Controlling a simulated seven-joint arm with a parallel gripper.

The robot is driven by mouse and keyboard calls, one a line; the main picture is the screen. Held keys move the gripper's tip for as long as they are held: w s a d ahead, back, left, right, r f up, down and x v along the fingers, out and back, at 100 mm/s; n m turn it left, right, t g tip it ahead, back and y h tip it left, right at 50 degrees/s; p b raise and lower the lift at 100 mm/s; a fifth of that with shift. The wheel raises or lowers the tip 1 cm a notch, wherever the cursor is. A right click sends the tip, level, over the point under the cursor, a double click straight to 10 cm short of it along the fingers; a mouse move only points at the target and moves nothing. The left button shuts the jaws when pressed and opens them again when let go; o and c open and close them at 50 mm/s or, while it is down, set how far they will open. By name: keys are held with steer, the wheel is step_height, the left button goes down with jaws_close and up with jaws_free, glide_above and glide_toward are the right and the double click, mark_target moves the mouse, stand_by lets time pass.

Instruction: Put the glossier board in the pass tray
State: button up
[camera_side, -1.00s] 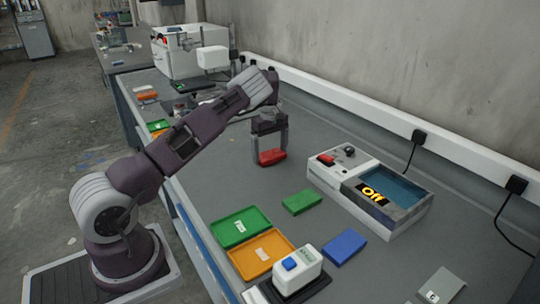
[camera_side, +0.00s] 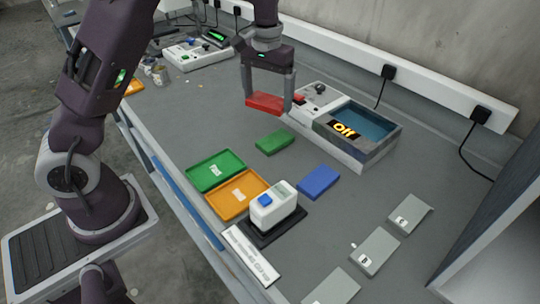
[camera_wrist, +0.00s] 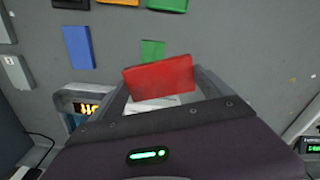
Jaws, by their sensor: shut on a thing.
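My gripper (camera_side: 268,105) is shut on a red block (camera_side: 265,102), held near the left end of a white device; it shows between my fingers in the wrist view (camera_wrist: 160,78). The green tray (camera_side: 201,180), with a label that seems to read "Pass", lies at the left. An orange tray (camera_side: 222,210) adjoins it. Several grey labelled boards lie at the lower right, including an upper one (camera_side: 412,208), a middle one (camera_side: 384,244) and a lower one (camera_side: 325,292). I cannot tell which board is glossier.
A white meter with a blue button (camera_side: 273,205) stands on a dark base beside the orange tray. A green block (camera_side: 275,141) and a blue block (camera_side: 318,181) lie on the bench. The white device (camera_side: 370,158) has a yellow lit display and a blue basin.

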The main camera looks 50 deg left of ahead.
steer(key=s+d+m, duration=0.3)
steer(key=d, duration=0.1)
steer(key=m, duration=0.1)
glide_above(241, 103)
step_height(241, 103, down, 2)
step_height(241, 103, down, 9)
steer(key=shift+f, duration=0.4)
steer(key=shift+f, duration=0.15)
